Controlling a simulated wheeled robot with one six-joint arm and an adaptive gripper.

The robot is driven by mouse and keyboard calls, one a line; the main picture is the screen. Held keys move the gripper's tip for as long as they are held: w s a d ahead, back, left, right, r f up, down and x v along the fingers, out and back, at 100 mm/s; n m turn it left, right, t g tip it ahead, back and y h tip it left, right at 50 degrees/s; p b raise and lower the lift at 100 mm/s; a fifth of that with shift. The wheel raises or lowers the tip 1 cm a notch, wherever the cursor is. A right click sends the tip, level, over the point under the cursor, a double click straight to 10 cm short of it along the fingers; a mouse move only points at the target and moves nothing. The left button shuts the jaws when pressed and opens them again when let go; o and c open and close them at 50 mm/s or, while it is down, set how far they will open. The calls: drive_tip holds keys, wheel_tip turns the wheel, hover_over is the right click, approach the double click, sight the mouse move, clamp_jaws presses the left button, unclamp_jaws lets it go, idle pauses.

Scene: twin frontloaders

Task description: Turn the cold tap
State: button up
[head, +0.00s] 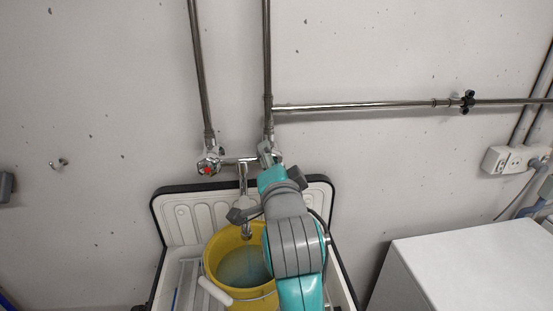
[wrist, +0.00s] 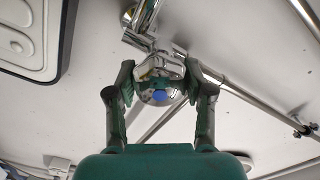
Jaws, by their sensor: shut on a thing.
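The cold tap (wrist: 160,96) is a chrome knob with a blue dot, in the middle of the wrist view. My gripper (wrist: 158,82) is shut on this knob, one finger on each side. In the head view my gripper (head: 268,158) reaches the right end of the wall mixer, and my arm hides most of the knob. The hot tap (head: 209,167), with a red dot, is at the left end of the mixer. The spout (head: 245,205) hangs between them.
A yellow bucket (head: 213,262) stands in the white sink (head: 184,216) below the spout. A horizontal pipe (head: 370,105) runs right along the wall. A white machine top (head: 475,265) is at the lower right. The wall to the left is mostly clear.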

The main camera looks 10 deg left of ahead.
drive_tip(key=shift+r+m, duration=0.15)
drive_tip(key=shift+m, duration=0.45)
drive_tip(key=o, duration=1.2)
drive_tip(key=shift+s, duration=0.1)
drive_tip(key=v, duration=1.2)
